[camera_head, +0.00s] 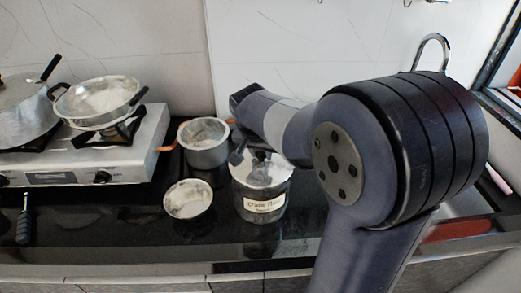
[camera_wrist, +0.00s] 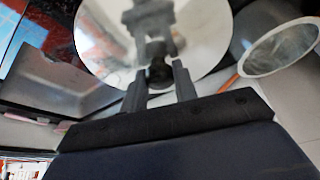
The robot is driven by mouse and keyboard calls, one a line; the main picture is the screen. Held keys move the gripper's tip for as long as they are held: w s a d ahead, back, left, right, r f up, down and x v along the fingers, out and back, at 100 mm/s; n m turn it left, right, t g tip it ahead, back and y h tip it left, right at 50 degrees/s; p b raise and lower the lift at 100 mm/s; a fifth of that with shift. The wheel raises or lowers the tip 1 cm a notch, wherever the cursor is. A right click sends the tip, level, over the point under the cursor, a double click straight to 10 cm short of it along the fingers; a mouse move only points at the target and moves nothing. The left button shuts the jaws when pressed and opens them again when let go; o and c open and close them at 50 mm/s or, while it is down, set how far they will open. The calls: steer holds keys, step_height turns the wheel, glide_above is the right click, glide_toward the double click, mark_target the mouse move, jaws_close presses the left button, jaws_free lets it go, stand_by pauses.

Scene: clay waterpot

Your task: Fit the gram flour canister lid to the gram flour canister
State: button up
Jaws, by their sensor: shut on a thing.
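The gram flour canister (camera_head: 264,204) is a steel pot with a white label on the counter, right of centre in the head view. Its round shiny lid (camera_head: 262,174) is over the canister's mouth, roughly level. I cannot tell whether it rests on the rim or is slightly above it. My gripper (camera_head: 249,155) comes from above and is shut on the lid's dark knob. In the wrist view, the lid (camera_wrist: 105,45) fills the upper middle, with the knob between my fingertips (camera_wrist: 160,74). The canister is hidden behind the lid there.
An open steel pot (camera_head: 203,146) stands behind and left of the canister. A small bowl (camera_head: 187,200) sits at its left. A gas stove (camera_head: 80,150) with a pan (camera_head: 100,98) stands further left. The wall is close behind; the front counter strip is clear.

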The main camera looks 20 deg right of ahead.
stand_by(0.3)
steer(key=o, duration=1.1)
steer(key=shift+o, duration=0.2)
steer(key=v, duration=1.1)
steer(key=shift+f, duration=0.15)
steer(key=x, duration=1.1)
steer(key=shift+r+p, duration=0.3)
steer(key=shift+r, duration=0.05)
steer(key=shift+f, duration=0.1)
